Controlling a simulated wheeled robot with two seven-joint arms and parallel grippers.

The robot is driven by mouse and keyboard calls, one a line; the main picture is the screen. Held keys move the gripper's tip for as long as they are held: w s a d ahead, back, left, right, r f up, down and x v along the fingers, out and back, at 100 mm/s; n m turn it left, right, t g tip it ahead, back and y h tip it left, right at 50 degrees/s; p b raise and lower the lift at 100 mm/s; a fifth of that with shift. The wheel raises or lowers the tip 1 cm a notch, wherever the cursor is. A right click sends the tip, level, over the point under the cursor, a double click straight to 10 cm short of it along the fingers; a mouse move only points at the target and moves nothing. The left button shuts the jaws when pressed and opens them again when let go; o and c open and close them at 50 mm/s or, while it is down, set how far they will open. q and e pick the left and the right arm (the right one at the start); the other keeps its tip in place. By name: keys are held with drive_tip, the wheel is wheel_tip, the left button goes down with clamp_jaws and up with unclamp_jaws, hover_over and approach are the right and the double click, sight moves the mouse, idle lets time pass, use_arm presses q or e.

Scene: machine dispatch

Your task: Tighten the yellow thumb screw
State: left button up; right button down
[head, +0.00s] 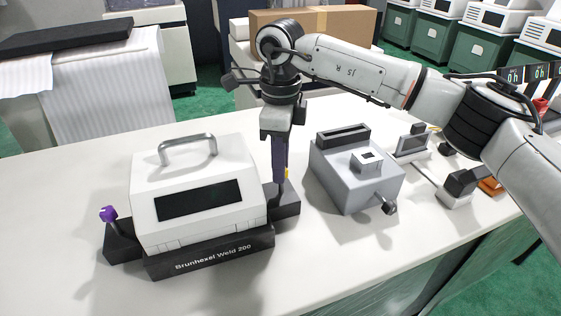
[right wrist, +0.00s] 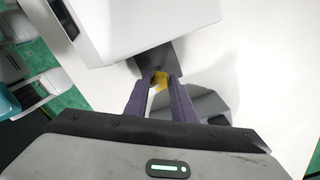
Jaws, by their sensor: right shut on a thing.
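The yellow thumb screw (right wrist: 160,79) sits between the fingertips of my right gripper (right wrist: 159,82) in the right wrist view, and the fingers are shut on it. In the head view only a sliver of yellow (head: 287,173) shows behind the fingers of my right gripper (head: 279,180), which points down. The screw is at the right side of the white machine labelled Brunhexel Weld 200 (head: 150,215), over its dark base. A purple knob (head: 108,214) stands at the machine's left side. My left gripper is not in view.
A grey box-shaped device (head: 345,190) with a side lever stands close to the right of my gripper. Smaller devices (head: 412,145) stand further right. The white table (head: 70,190) is clear at its front left. A cardboard box (head: 340,20) is behind.

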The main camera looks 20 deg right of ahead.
drive_tip(key=m, duration=0.5)
drive_tip(key=shift+w+r+m, duration=0.1)
drive_tip(key=shift+m, duration=0.2)
drive_tip(key=m, duration=0.6)
drive_tip(key=shift+d, duration=0.1)
drive_tip(key=m, duration=0.6)
drive_tip(key=shift+m, duration=0.3)
drive_tip(key=m, duration=0.5)
drive_tip(key=shift+m, duration=0.4)
drive_tip(key=c, duration=1.5)
unclamp_jaws()
